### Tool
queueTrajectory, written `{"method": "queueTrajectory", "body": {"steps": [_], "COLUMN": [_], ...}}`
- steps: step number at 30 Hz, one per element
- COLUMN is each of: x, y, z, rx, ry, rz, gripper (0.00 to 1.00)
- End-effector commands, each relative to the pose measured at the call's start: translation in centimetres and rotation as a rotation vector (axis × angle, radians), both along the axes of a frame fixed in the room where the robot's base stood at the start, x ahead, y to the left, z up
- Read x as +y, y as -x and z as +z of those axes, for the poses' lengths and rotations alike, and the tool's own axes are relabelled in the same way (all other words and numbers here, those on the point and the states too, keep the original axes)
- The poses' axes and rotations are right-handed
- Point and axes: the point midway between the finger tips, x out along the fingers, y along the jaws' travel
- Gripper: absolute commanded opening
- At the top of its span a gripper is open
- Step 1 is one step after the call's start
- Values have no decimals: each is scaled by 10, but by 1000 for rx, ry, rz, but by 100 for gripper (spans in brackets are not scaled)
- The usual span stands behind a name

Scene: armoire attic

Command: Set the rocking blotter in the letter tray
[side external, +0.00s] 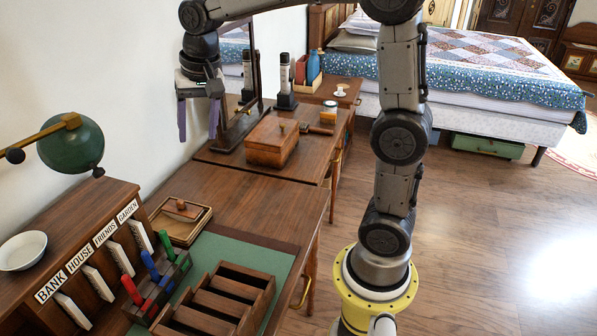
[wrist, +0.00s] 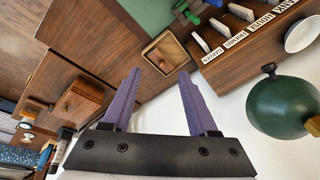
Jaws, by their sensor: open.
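A small brown wooden block with a knob on top, which looks like the rocking blotter (side external: 183,209), lies inside a shallow, light-rimmed wooden tray, which looks like the letter tray (side external: 165,231). In the wrist view the blotter (wrist: 165,62) and tray (wrist: 148,49) show beyond the fingertips. The blotter appears to rest within the rim; its underside is hidden. My gripper (side external: 198,120) is open and empty, held high near the wall, above and apart from the tray. Its two purple fingers spread wide in the wrist view (wrist: 160,82).
A lidded wooden box (side external: 272,141) and mirror stand (side external: 240,127) are on the far table. A labelled letter rack (side external: 90,250), green lamp (side external: 72,146), stamp holder (side external: 160,283) and slatted wooden tray (side external: 262,285) crowd the near desk. The wooden desktop right of the blotter's tray is clear.

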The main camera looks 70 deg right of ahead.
Motion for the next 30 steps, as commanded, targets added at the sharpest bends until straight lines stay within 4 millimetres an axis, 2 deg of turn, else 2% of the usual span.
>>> {"method": "queueTrajectory", "body": {"steps": [1,7,12,15,18,21,30], "x": [6,24,33,36,38,39,39], "y": [24,108,171,197,214,222,224], "z": [8,14,-2,-14,-24,-30,-32], "rx": [-25,-109,-170,-199,-218,-227,-228], "ry": [17,99,177,217,246,261,265], "rz": [64,335,548,644,708,742,752], "gripper": [59,59,59,59,59,59,59]}}
